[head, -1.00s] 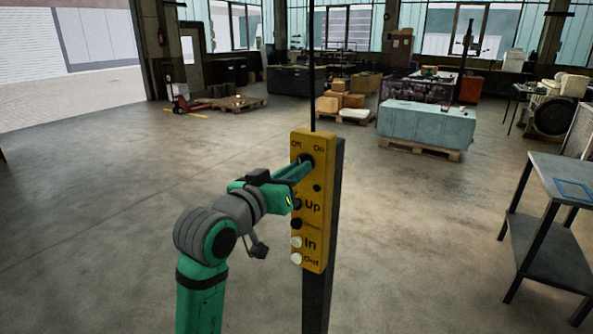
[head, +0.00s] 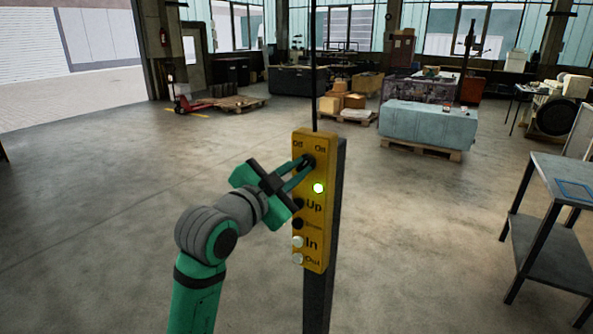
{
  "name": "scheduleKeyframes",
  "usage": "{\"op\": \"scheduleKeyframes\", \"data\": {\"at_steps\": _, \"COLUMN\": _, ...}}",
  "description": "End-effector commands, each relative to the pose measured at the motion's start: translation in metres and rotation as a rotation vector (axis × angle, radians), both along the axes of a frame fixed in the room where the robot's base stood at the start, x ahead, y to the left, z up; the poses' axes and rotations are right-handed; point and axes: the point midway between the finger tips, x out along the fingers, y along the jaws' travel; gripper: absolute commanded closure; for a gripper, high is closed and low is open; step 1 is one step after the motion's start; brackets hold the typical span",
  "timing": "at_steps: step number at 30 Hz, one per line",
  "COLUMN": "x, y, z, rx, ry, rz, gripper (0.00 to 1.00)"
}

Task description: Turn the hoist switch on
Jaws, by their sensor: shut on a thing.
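The yellow hoist control box (head: 318,240) stands upright on a dark post in the middle of the head view. It has "Off" and "On" labels at the top, with the dark hoist switch (head: 309,160) just below them. Buttons marked Up, In and others run down the front. My gripper (head: 304,165) reaches in from the left, its green fingers shut on the switch. The fingers hide part of the switch, so its exact angle is hard to see.
The dark post (head: 318,302) carries the box, and a cable (head: 314,70) rises from it. A metal table (head: 555,180) stands at the right. A pallet with a wrapped load (head: 428,125) is behind. The floor around the box is clear.

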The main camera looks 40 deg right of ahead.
Motion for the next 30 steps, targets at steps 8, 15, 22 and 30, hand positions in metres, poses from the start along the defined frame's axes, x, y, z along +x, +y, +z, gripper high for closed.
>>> {"op": "scheduleKeyframes", "data": {"at_steps": 8, "x": 0.0013, "y": 0.002, "z": 0.0017, "rx": 0.037, "ry": -0.098, "rz": 0.004, "gripper": 1.0}}
{"op": "scheduleKeyframes", "data": {"at_steps": 15, "x": 0.0007, "y": 0.002, "z": 0.0015, "rx": 0.048, "ry": -0.124, "rz": 0.003, "gripper": 1.0}}
{"op": "scheduleKeyframes", "data": {"at_steps": 22, "x": 0.0, "y": 0.0015, "z": 0.0013, "rx": 0.048, "ry": -0.124, "rz": 0.002, "gripper": 1.0}}
{"op": "scheduleKeyframes", "data": {"at_steps": 30, "x": 0.0003, "y": 0.0013, "z": 0.0008, "rx": 0.049, "ry": -0.123, "rz": 0.002, "gripper": 0.69}}
